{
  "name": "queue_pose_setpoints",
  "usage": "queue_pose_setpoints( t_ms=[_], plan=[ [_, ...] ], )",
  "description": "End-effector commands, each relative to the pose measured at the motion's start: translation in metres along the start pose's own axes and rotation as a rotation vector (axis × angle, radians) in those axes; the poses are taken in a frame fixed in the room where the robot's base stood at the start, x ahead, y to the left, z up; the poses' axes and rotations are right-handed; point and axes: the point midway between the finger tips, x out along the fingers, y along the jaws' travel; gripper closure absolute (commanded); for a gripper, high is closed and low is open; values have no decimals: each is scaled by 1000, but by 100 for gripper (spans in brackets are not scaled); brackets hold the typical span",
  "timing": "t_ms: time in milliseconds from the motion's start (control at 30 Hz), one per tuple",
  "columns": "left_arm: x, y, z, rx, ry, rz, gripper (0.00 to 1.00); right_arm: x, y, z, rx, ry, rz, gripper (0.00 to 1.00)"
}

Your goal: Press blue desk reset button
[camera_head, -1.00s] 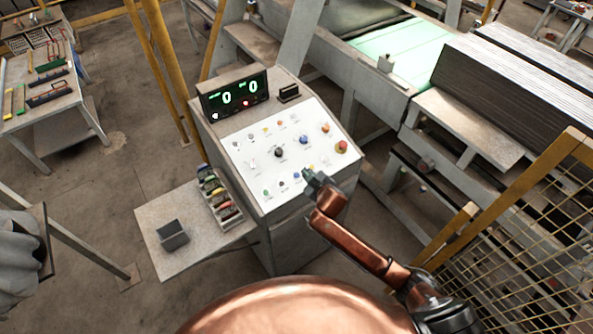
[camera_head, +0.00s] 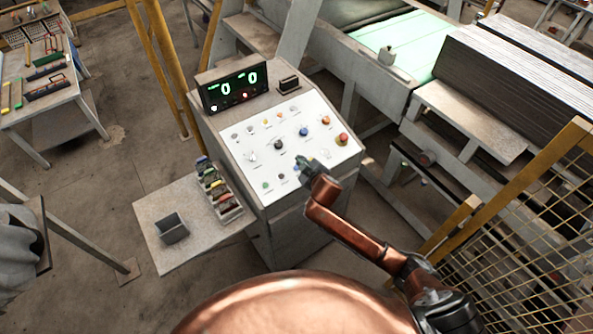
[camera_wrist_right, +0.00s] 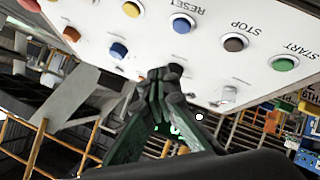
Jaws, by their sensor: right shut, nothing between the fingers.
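The white control panel (camera_head: 270,128) on the grey console carries several coloured buttons and knobs. In the right wrist view, a blue button (camera_wrist_right: 182,23) stands beside the label RESET, above my fingertips in the picture. A second blue button (camera_wrist_right: 118,50) sits to its left, and it shows clear in the head view (camera_head: 304,131). My right gripper (camera_wrist_right: 165,74) is shut and empty, its fingertips close to the panel but apparently clear of the RESET button. In the head view my right gripper (camera_head: 302,164) covers part of the lower button row. My left gripper is out of view.
A brown STOP button (camera_wrist_right: 235,42) and green START button (camera_wrist_right: 283,62) share the RESET row. A red button (camera_head: 342,139) is at the panel's right. A side shelf (camera_head: 190,240) holds a small dark bin. Yellow mesh fencing (camera_head: 520,240) stands right of my arm.

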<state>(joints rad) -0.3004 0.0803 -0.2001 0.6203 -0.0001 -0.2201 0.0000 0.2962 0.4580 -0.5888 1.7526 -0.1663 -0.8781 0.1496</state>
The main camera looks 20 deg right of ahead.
Motion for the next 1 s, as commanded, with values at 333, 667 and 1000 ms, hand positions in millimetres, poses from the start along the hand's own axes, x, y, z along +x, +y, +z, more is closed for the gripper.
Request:
queue_pose_setpoints(
  t_ms=[333, 667, 1000],
  plan=[
    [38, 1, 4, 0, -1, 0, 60, 29, -21, 22, 0, 0, 0, 100],
    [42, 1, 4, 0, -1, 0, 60, 35, -25, 26, 0, -1, 1, 100],
    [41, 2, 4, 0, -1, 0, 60, 34, -25, 26, 0, -1, 1, 100]
  ],
)
